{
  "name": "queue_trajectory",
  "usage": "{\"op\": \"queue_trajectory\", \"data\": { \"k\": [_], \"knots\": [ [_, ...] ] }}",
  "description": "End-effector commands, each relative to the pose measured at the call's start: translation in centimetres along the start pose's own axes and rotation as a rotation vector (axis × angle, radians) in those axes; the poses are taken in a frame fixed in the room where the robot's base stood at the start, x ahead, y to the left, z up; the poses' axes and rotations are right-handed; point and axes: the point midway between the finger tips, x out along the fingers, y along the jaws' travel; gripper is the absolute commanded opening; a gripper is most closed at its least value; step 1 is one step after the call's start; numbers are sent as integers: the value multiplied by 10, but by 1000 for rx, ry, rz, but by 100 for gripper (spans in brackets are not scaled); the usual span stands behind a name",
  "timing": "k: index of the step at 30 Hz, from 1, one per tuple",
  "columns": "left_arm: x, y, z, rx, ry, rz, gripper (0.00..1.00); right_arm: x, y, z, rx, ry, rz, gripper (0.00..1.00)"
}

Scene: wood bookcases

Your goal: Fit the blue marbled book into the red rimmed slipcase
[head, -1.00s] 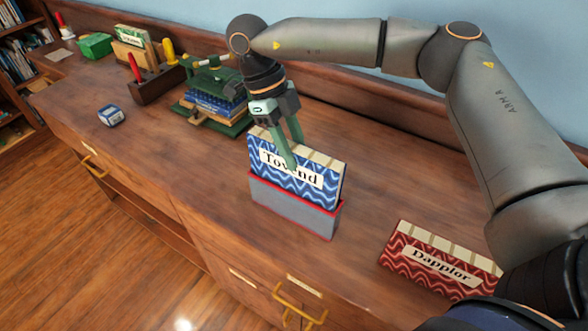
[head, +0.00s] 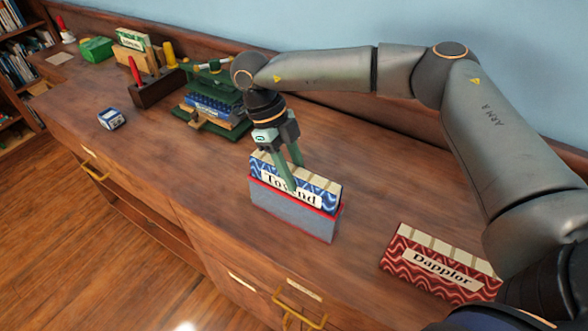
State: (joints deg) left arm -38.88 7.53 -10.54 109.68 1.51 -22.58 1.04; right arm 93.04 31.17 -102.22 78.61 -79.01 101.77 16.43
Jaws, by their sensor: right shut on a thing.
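The blue marbled book (head: 264,172), labelled "Townd" as far as I can read, stands upright inside the grey slipcase with a red rim (head: 290,213). Its lower part is hidden in the slipcase and its upper part shows above the rim. My right gripper (head: 292,180) is shut on the book from above, with one finger across the label near its middle. The slipcase stands on the wooden counter. My left gripper is not in view.
A red marbled book (head: 445,263) labelled "Dapplor" lies to the right. A green book press (head: 210,105) holding books, a tool block (head: 153,90), a small blue-white box (head: 111,118) and a green box (head: 97,49) stand to the left. Drawers with brass handles (head: 300,310) are in front.

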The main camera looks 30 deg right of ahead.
Motion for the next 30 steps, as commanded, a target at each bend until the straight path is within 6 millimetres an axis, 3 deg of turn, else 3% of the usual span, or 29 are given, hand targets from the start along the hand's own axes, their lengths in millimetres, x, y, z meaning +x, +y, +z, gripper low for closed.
{"op": "queue_trajectory", "data": {
  "k": [5,6,13,23,30],
  "knots": [
    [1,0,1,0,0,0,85,1,0,1,1,-2,0,0],
    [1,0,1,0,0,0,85,2,0,1,1,-1,0,41],
    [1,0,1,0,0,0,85,2,0,1,0,-1,0,66],
    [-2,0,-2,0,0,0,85,-4,0,-1,0,-2,0,67],
    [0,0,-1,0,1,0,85,-41,0,-2,1,-6,-1,67]
  ]
}}
